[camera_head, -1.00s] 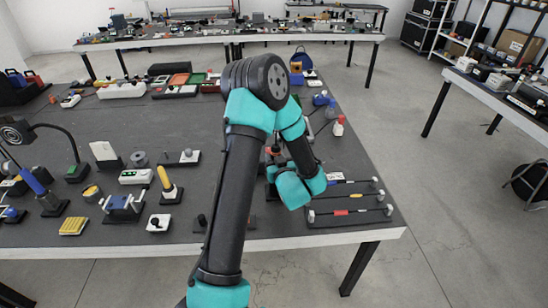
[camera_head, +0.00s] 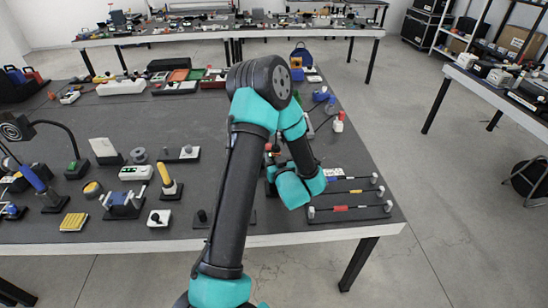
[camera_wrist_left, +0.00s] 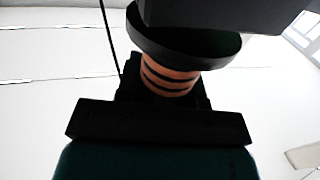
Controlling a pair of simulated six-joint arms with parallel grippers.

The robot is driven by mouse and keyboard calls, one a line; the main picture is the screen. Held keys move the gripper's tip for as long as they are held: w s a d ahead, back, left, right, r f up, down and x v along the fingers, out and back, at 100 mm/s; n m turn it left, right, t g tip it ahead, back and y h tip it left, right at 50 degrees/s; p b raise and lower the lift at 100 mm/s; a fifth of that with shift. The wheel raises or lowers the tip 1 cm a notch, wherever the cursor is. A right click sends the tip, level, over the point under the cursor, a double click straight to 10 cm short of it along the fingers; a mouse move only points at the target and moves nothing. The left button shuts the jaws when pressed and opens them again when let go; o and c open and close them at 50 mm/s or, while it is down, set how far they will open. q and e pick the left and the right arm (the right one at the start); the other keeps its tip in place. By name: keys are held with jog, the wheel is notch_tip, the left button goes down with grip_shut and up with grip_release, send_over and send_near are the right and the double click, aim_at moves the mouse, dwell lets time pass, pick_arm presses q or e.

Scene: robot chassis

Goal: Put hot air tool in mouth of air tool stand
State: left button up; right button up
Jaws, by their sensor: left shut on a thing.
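In the head view my left arm reaches over the front of the table and bends down at the elbow. My left gripper is mostly hidden behind its teal wrist there. In the left wrist view my left gripper (camera_wrist_left: 160,112) is shut on a dark piece that appears to be the hot air tool. An orange section with black bands (camera_wrist_left: 168,78) and a round black rim (camera_wrist_left: 185,48) show just beyond the jaws. The frames do not show clearly whether these belong to the tool or the stand. I cannot make out the mouth of the stand. My right gripper is not in view.
A board with rods and small posts (camera_head: 322,213) lies right of my wrist on the grey table (camera_head: 215,130). A yellow-handled tool (camera_head: 165,176) and a blue-handled one (camera_head: 33,178) stand to the left.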

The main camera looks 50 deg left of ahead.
pick_arm(q)
jog(key=shift+f, duration=0.3)
jog(key=o, duration=0.9)
jog(key=shift+o, duration=0.2)
jog(key=v, duration=1.7)
jog(key=shift+d, duration=0.2)
jog(key=shift+s, duration=0.1)
notch_tip(320, 180, up, 10)
dwell(0.6)
